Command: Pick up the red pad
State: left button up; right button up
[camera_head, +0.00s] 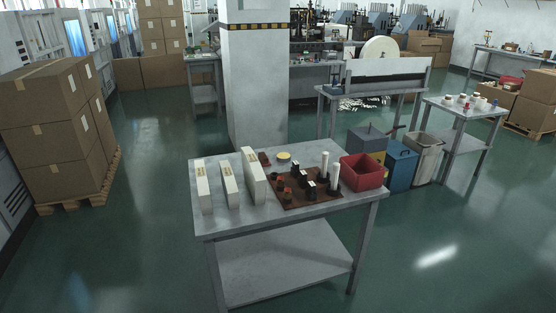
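The grey metal worktable (225,227) stands at the centre, some distance ahead of me. On it, a small dark red flat thing (264,158) lies behind the tallest white box; it may be the red pad, but it is too small to be sure. A brown mat (300,203) carries several small dark and reddish pieces and upright white cylinders. An open red bin (362,171) sits at the table's right side. Neither of my grippers shows in the head view.
Three upright white boxes (229,184) stand on the table's left, near a yellow round thing (284,156). Stacked cartons (60,130) stand left, a pillar (256,85) behind, and bins (400,162) behind right. Green floor around the table's front is clear.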

aim_at(263, 159)
jog(key=i+j+u, duration=0.45)
jog(key=j, duration=0.15)
jog(key=i+j+u, duration=0.75)
jog(key=i+u, duration=0.2)
jog(key=i+z, duration=0.15)
jog(key=i, duration=0.4)
jog(key=i+j+z, duration=0.15)
jog(key=i, duration=0.4)
jog(key=i+z, duration=0.8)
jog(key=i+j+z, duration=0.2)
jog(key=z, duration=0.2)
jog(key=i+j+z, duration=0.3)
jog(key=z, duration=0.15)
jog(key=i+j+z, duration=0.4)
